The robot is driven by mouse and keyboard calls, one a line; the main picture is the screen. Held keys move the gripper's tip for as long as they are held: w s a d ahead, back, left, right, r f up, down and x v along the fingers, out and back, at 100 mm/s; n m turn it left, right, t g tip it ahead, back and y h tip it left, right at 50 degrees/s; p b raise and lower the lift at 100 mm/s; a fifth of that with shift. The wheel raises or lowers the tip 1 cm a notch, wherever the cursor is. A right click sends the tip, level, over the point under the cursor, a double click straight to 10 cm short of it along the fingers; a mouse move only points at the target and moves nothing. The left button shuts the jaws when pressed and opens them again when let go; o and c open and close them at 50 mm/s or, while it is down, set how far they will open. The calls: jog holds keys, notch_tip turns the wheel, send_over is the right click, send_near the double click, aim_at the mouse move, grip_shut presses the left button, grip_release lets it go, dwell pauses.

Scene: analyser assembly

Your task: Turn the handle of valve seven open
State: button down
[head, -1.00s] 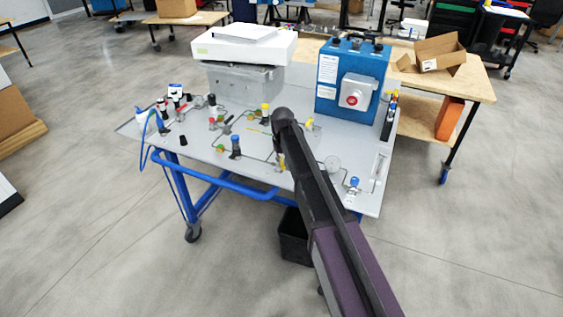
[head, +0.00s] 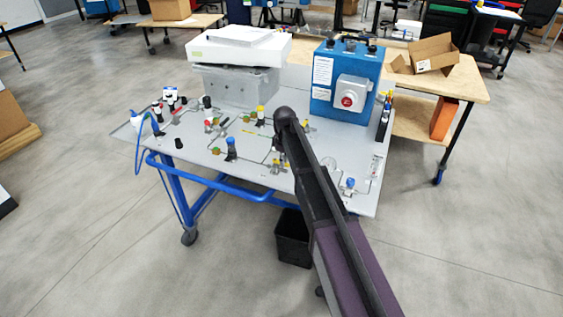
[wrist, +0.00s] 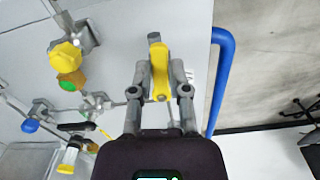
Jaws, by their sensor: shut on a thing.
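In the wrist view my gripper (wrist: 160,85) is shut on a yellow valve handle (wrist: 159,68), one finger on each side of it. The handle points up the picture, over the grey panel of the bench. I cannot read a number on this valve. In the head view my arm reaches over the bench panel (head: 202,161) and hides my gripper and most of what is under it. A yellow fitting (head: 277,163) shows just left of my arm.
A yellow knob (wrist: 65,55) and a green-capped fitting (wrist: 70,85) stand left of my gripper in the wrist view. A blue rail (wrist: 221,80) runs close on the right. In the head view a blue box (head: 345,80) stands behind my arm.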

jog(key=shift+w+d+n, duration=0.25)
jog(key=shift+n, duration=0.45)
jog(key=c, duration=0.6)
grip_release()
